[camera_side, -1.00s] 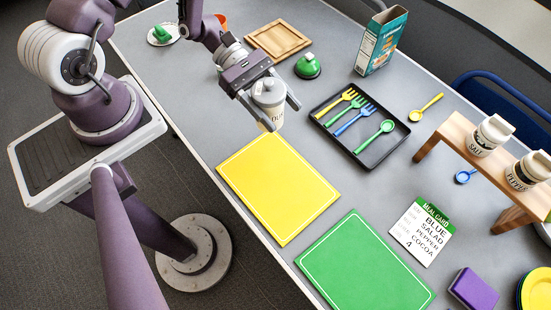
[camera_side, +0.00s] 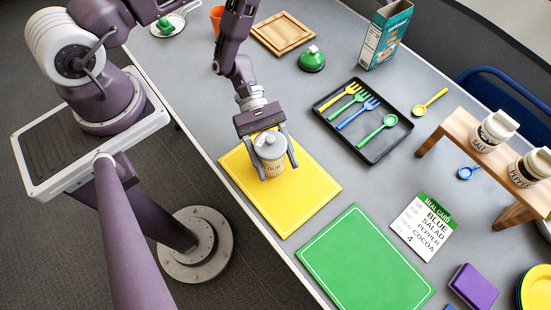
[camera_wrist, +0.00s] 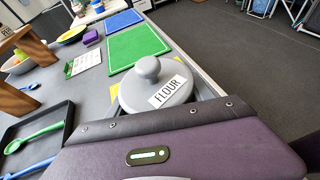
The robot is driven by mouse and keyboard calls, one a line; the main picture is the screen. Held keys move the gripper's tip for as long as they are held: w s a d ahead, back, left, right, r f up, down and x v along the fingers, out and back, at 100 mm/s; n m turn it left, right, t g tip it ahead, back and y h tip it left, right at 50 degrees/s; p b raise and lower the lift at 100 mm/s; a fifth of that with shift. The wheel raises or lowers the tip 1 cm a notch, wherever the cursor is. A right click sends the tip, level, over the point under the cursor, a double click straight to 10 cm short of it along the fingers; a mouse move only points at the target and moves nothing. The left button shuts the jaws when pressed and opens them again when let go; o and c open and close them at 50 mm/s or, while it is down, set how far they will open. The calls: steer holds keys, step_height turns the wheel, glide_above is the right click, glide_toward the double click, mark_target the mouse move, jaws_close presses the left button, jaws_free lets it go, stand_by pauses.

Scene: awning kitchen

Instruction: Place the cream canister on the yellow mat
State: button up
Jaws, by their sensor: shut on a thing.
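The cream canister (camera_side: 271,168) has a grey knobbed lid and a FLOUR label. It is upright over the upper part of the yellow mat (camera_side: 297,207) in the side view. My gripper (camera_side: 278,171) is shut on the canister, with one finger on each side of it. I cannot tell whether its base touches the mat. In the wrist view the lid (camera_wrist: 157,92) shows in front of my gripper, and the canister's body is mostly hidden. Only slivers of the yellow mat (camera_wrist: 115,91) show there.
A green mat (camera_side: 365,262) lies beside the yellow one, with a meal card (camera_side: 424,226) near it. A black tray (camera_side: 373,153) of forks and a spoon lies to the right. A wooden stand (camera_side: 452,135) holds salt and pepper shakers. The lower yellow mat is clear.

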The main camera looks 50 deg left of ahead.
steer(key=o, duration=1.5)
steer(key=shift+f, duration=0.1)
